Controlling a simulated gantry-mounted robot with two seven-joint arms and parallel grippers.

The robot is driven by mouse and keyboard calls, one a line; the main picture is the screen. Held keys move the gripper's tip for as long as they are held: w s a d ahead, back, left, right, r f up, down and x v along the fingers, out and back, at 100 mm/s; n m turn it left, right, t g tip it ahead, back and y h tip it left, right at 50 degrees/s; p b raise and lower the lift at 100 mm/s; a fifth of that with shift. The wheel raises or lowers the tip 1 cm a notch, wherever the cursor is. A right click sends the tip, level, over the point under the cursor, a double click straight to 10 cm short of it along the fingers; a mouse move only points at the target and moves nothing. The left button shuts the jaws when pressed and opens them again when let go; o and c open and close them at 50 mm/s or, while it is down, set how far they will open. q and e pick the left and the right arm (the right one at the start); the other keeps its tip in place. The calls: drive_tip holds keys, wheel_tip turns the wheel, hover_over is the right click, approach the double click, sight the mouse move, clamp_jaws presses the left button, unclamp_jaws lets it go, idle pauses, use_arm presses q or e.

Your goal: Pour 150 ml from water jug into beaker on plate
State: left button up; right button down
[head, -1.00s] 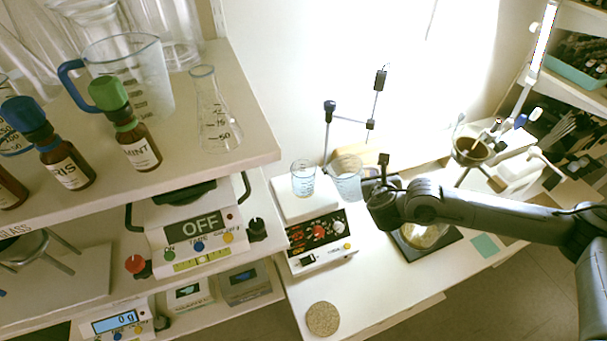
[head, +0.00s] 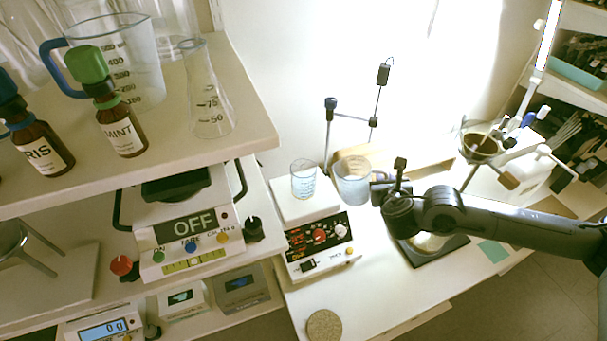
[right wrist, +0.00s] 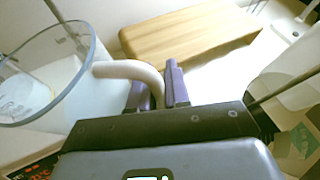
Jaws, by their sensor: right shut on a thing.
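The water jug (head: 353,182) is a clear, bluish vessel, roughly upright, just right of the beaker in the head view. It also fills the left of the right wrist view (right wrist: 82,100), with its pale curved handle (right wrist: 130,69) running to my fingers. My right gripper (head: 378,188) is shut on that handle; its purple fingers (right wrist: 157,90) show in the wrist view. The small clear beaker (head: 303,180) with blue marks stands upright on the white plate (head: 290,212) of the hotplate device. I cannot read the water levels. My left gripper is not in view.
A thin stand (head: 329,135) rises behind the beaker and jug. A wooden block (right wrist: 185,38) lies behind the jug. The shelf (head: 245,150) with bottles and glassware is at left, above a balance (head: 190,240). A round cork mat (head: 323,325) lies at the front.

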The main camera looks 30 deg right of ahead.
drive_tip(key=f+b, duration=0.1)
drive_tip(key=b, duration=0.1)
drive_tip(key=d+f+m+y+b, duration=0.1)
drive_tip(key=b, duration=0.2)
drive_tip(key=shift+s+t, duration=0.4)
drive_tip(key=shift+r, duration=0.1)
drive_tip(key=s+d+r+p, duration=0.3)
drive_tip(key=r, duration=0.1)
drive_tip(key=shift+d+r, duration=0.35)
drive_tip(key=shift+r, duration=0.05)
drive_tip(key=shift+s, duration=0.15)
idle(0.7)
